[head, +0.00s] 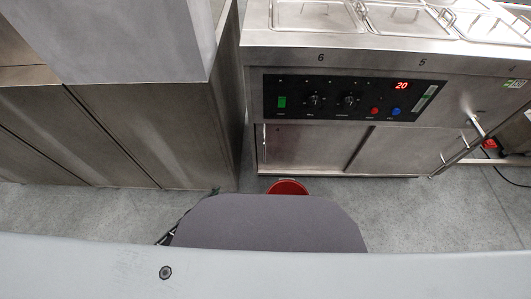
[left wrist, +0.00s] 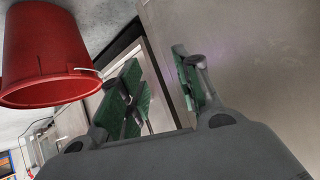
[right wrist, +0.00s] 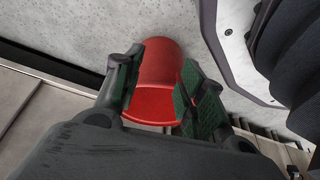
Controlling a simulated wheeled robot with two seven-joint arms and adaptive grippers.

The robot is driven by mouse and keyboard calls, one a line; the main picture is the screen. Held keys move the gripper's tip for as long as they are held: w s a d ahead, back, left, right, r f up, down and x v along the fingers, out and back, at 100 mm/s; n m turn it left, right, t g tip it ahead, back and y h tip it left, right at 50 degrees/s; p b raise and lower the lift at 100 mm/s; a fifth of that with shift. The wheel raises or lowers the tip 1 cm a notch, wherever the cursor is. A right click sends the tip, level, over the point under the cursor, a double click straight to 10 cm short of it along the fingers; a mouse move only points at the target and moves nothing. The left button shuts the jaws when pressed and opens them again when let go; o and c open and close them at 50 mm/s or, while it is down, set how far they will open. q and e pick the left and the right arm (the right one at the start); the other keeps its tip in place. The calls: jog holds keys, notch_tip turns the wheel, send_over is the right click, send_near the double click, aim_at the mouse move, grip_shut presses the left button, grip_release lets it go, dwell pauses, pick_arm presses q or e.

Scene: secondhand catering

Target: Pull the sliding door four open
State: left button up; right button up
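In the head view, a steel counter unit has two low door panels, a left one (head: 305,148) and a right one (head: 402,150), meeting at a vertical edge. I cannot read a number on either, so I cannot tell which is door four. My left gripper (left wrist: 165,82) is open in the left wrist view, its green-padded fingers apart near a flat metal panel (left wrist: 240,60). A pale upright strip shows between them; contact cannot be told. My right gripper (right wrist: 157,92) is open and empty in the right wrist view. In the head view the grippers are almost wholly hidden.
A red bucket (head: 288,187) stands on the grey floor before the unit; it also shows in the left wrist view (left wrist: 50,50) and the right wrist view (right wrist: 160,75). A control panel (head: 350,97) sits above the doors. A steel cabinet (head: 150,135) stands left.

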pick_arm(q)
jog(key=w+d+r+m+t+h+b, duration=0.1)
jog(key=w+d+r+t+h+b, duration=0.1)
jog(key=w+d+r+b, duration=0.3)
jog(key=t+h+b, duration=0.3)
jog(key=h+b, duration=0.1)
jog(key=b, duration=0.4)
send_near(264, 148)
notch_tip(264, 148, down, 3)
jog(key=s+a, duration=0.2)
jog(key=shift+s+a+r+h+b, duration=0.15)
jog(key=shift+r+h+b, duration=0.2)
jog(key=shift+r, duration=0.35)
pick_arm(e)
jog(key=w+a+r+t+y, duration=0.1)
jog(key=w+a+r, duration=0.1)
jog(key=a+r, duration=0.2)
jog(key=w+a+r+m+t+y, duration=0.1)
jog(key=w+a+r, duration=0.1)
jog(key=a+r, duration=0.2)
jog(key=shift+w+a+r+y, duration=0.4)
jog(key=shift+r, duration=0.15)
